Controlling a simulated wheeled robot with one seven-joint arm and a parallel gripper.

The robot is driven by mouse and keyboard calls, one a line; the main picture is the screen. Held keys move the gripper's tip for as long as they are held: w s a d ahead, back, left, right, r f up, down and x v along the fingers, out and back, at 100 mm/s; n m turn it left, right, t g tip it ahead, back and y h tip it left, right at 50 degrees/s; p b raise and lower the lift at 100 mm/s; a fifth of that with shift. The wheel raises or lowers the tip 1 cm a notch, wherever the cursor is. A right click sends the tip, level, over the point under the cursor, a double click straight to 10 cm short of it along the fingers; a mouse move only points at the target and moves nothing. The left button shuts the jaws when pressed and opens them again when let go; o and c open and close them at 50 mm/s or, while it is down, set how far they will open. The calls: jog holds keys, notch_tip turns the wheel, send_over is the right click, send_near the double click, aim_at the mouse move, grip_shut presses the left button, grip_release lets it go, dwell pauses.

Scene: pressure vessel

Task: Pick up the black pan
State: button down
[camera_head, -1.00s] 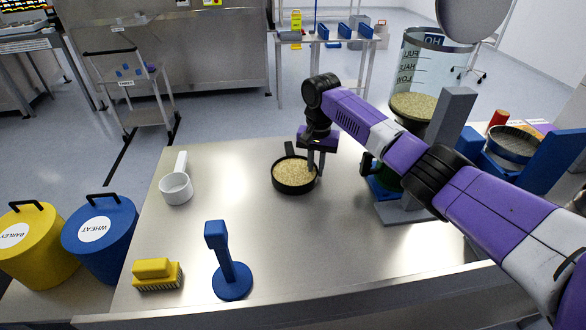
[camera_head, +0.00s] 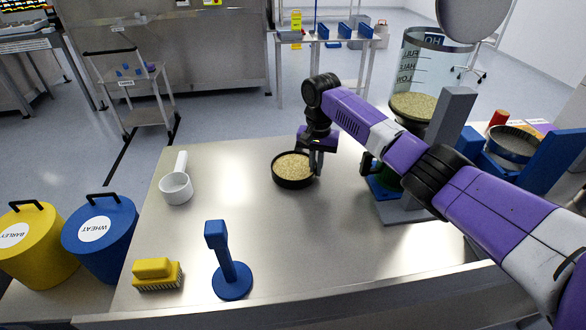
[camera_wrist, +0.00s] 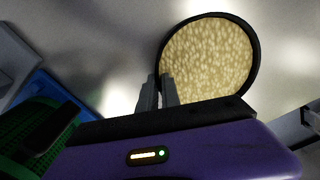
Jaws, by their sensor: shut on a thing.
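The black pan (camera_head: 293,184) is round and full of pale grain. It is at the middle of the table in the head view. Its grain and dark rim also show in the wrist view (camera_wrist: 208,57). My gripper (camera_head: 316,168) is at the pan's right side, with its fingers (camera_wrist: 163,88) closed at the pan's edge in the wrist view. The pan looks about level, and I cannot tell whether it is clear of the table. Its handle does not show in either current view.
A white scoop (camera_head: 176,188), a yellow brush (camera_head: 157,272) and a blue upright tool (camera_head: 226,262) are on the table (camera_head: 222,167). A grey and blue stand (camera_head: 400,212) with a green part is close on the right. Barley (camera_head: 38,250) and wheat (camera_head: 98,238) bins stand at left.

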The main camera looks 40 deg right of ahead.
jog(key=shift+r, duration=0.1)
dwell(0.7)
notch_tip(320, 180, up, 20)
jog(key=shift+p, duration=0.4)
